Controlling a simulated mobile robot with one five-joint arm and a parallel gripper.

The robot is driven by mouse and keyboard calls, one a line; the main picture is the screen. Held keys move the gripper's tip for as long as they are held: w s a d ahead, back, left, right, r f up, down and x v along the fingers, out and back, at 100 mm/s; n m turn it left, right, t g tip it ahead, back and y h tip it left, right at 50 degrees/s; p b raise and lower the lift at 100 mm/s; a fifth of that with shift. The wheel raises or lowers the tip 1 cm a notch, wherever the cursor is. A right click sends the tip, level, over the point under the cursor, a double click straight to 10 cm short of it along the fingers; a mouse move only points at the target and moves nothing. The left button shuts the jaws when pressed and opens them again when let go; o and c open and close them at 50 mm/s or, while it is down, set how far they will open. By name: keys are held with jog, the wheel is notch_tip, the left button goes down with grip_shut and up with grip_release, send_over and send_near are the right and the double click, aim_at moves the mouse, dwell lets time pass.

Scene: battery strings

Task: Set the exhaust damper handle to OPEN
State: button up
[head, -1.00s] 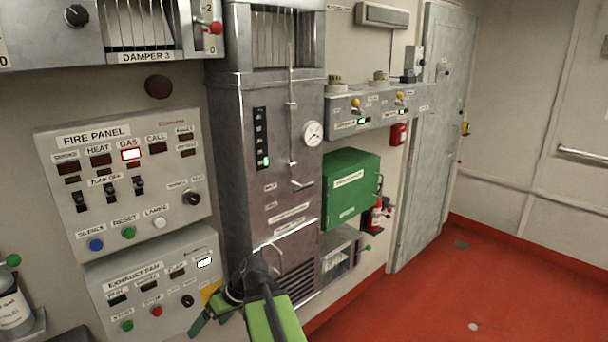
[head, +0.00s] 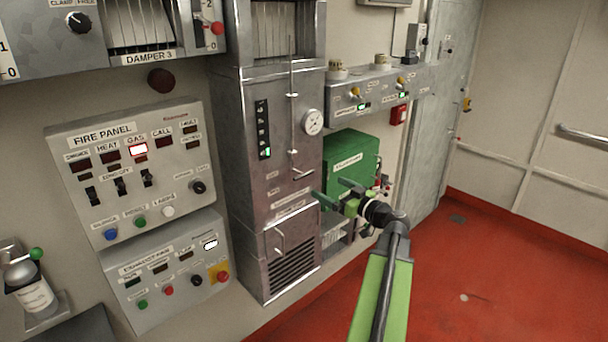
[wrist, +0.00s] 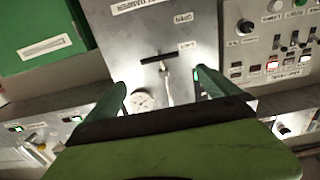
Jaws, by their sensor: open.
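The exhaust damper handle (head: 303,174) is a small lever on the front of the tall grey metal column (head: 285,215), below a thin vertical rod and a round gauge (head: 312,122). In the wrist view the handle (wrist: 168,60) shows as a dark crossbar on a pale stem, near small labels that read OPEN and SHUT. My gripper (head: 337,192) is in front of the column's right edge and the green box, to the right of and slightly below the handle. In the wrist view its two green fingers (wrist: 161,86) are spread, with the handle seen between them. They appear empty and apart from it.
The fire panel (head: 130,165) and the exhaust fan panel (head: 165,272) are on the wall at left. A green box (head: 352,152) and a shelf of switches (head: 375,92) are at right. Red floor (head: 480,270) is clear at right.

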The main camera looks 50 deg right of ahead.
aim_at(305, 174)
jog(key=w, duration=0.9)
jog(key=w+d, duration=0.1)
jog(key=w, duration=0.3)
jog(key=shift+w, duration=0.2)
jog(key=c, duration=2)
notch_tip(305, 174, down, 8)
jog(key=b, duration=0.7)
jog(key=shift+r, duration=0.25)
jog(key=o, duration=2)
